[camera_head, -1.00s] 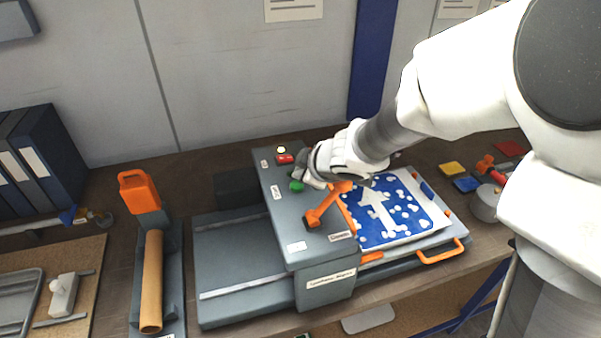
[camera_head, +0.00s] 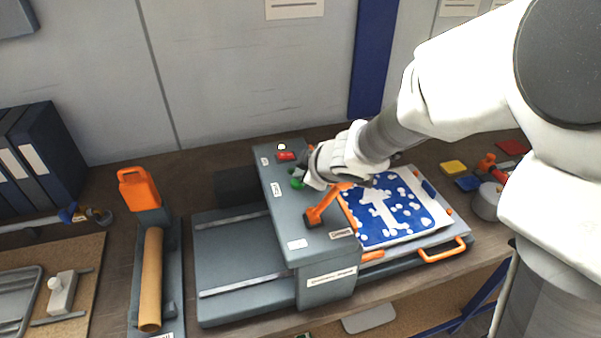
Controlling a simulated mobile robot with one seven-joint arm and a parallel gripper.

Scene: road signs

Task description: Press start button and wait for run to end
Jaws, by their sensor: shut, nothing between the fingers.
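A grey machine (camera_head: 325,268) stands on the workbench, with labels on its top. A green button (camera_head: 296,183) sits on its top, partly hidden by my gripper. A red button (camera_head: 286,155) and a small pale yellow lamp (camera_head: 282,147) are behind it. An orange lever (camera_head: 322,207) lies across the top at a slant. My gripper (camera_head: 301,176) is shut and empty, with its tips at the green button; I cannot tell whether they touch it. A blue sign with a white arrow (camera_head: 408,214) lies on the machine's bed to the right.
An orange handle (camera_head: 425,257) juts from the bed's front right. A brown roll (camera_head: 151,275) and an orange-handled tool (camera_head: 139,190) are on the left. Colour squares (camera_head: 453,168) lie at the right. Dark binders (camera_head: 45,150) stand at the far left.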

